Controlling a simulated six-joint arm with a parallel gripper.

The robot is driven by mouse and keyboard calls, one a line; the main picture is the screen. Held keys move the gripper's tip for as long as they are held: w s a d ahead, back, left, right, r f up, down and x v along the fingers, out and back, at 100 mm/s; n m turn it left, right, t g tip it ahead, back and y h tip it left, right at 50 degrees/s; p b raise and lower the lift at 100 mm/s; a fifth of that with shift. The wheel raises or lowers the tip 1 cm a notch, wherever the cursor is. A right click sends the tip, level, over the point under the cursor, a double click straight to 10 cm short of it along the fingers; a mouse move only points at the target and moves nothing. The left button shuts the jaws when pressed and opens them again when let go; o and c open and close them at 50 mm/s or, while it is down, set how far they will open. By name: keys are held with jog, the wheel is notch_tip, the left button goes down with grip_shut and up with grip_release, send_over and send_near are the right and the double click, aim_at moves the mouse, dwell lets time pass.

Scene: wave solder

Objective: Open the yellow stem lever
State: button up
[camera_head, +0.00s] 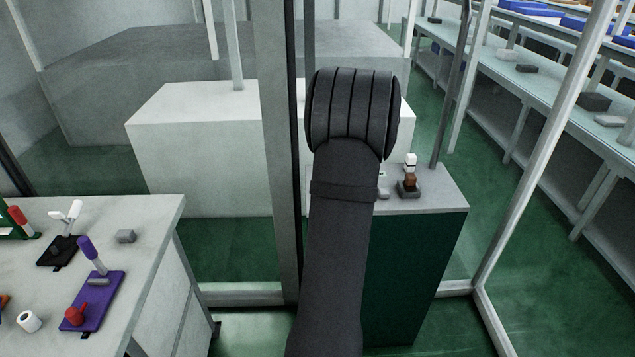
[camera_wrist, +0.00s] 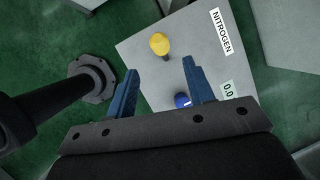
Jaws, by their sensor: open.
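The yellow knob of the stem lever (camera_wrist: 159,43) shows in the wrist view on a short dark stem, above a pale grey panel. My gripper (camera_wrist: 161,69) has two blue fingers spread wide, with nothing between their tips. The yellow knob lies just beyond the fingertips in the picture, roughly midway between them and apart from both. How far below the fingers it is I cannot tell. In the head view my own arm hides the gripper and the yellow lever.
A blue knob (camera_wrist: 182,100) sits near the right finger's base. The panel bears a NITROGEN label (camera_wrist: 221,31) and a 0.0 label (camera_wrist: 228,89).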

jog(key=x, duration=1.2)
jog(key=shift+a+f, duration=0.1)
jog(key=shift+f, duration=0.05)
grip_shut()
